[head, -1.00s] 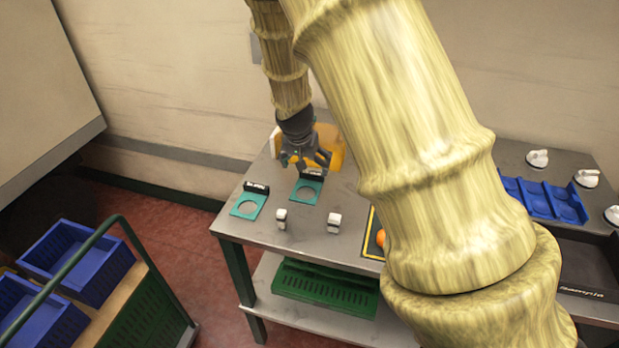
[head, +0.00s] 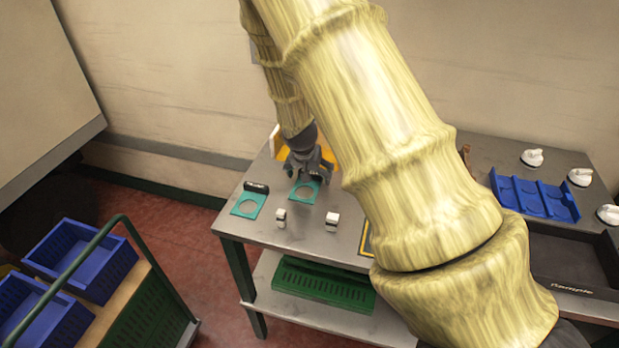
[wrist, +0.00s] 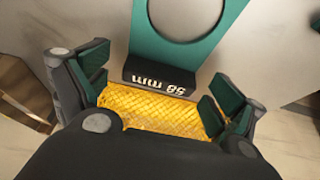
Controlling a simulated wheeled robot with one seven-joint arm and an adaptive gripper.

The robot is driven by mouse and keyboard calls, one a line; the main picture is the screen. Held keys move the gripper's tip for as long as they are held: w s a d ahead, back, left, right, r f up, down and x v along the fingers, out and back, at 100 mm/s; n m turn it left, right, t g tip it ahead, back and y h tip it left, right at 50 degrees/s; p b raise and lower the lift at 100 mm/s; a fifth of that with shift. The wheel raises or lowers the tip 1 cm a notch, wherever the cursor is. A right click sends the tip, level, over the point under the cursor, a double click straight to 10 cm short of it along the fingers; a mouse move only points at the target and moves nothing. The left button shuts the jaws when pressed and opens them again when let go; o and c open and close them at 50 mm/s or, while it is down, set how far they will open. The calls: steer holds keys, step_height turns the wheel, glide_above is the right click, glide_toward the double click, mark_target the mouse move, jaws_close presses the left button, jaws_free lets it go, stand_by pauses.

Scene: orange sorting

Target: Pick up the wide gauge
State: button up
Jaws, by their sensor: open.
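Two flat green gauges with round holes and black grips lie on the steel table. In the wrist view the grip (wrist: 160,75) of the right gauge (head: 304,204) reads "58 mm", upside down; its green plate (wrist: 146,30) extends beyond. The left gauge (head: 239,210) has a label too small to read. My gripper (head: 307,178) is open at the rear of the right gauge. In the wrist view my fingers (wrist: 158,103) stand on either side, just short of the black grip. A yellow textured surface (wrist: 150,107) shows between them; I cannot tell what it belongs to.
A yellow container (head: 324,150) is behind my gripper. A blue divided tray (head: 535,198) and white knobbed pieces (head: 532,158) are at the right.

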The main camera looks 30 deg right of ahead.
steer(key=c, duration=1.1)
steer(key=shift+o, duration=0.2)
steer(key=shift+r, duration=0.2)
